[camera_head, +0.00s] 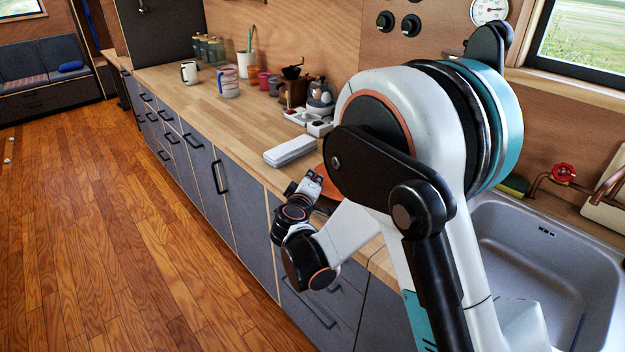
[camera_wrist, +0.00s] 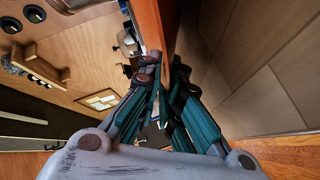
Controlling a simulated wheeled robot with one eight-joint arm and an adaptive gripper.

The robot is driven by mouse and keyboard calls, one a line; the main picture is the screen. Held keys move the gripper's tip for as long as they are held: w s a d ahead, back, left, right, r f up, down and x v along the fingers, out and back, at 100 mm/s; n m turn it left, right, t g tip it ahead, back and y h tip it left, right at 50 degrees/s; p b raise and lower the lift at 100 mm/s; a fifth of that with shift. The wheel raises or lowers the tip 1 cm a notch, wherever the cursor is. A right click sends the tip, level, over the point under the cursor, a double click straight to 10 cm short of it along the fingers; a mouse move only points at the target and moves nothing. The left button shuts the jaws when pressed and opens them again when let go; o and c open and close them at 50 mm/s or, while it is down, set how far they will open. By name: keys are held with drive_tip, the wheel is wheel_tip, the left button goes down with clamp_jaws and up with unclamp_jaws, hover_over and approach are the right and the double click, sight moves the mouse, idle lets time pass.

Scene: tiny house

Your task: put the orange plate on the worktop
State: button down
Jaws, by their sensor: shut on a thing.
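The orange plate (camera_head: 328,183) shows in the head view as a small orange patch above the front part of the worktop (camera_head: 178,82), just beyond my wrist. My arm hides most of it. In the wrist view the plate (camera_wrist: 152,24) appears nearly edge-on, as an orange band running up from the fingers. My gripper (camera_wrist: 169,72) is shut on the plate, with its teal fingers on either side of the band. In the head view the fingers are mostly hidden. I cannot tell whether the plate touches the worktop.
A white-grey box (camera_head: 290,151) lies on the worktop close to the plate. A sink (camera_head: 545,250) is at right. Bare worktop lies left of the box.

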drive_tip(key=shift+f, duration=0.45)
drive_tip(key=shift+s+d+f, duration=0.15)
drive_tip(key=shift+s+f, duration=0.1)
drive_tip(key=shift+f, duration=0.3)
idle(0.3)
drive_tip(key=c, duration=1.7)
unclamp_jaws()
drive_tip(key=v, duration=1.2)
drive_tip(key=shift+r, duration=0.3)
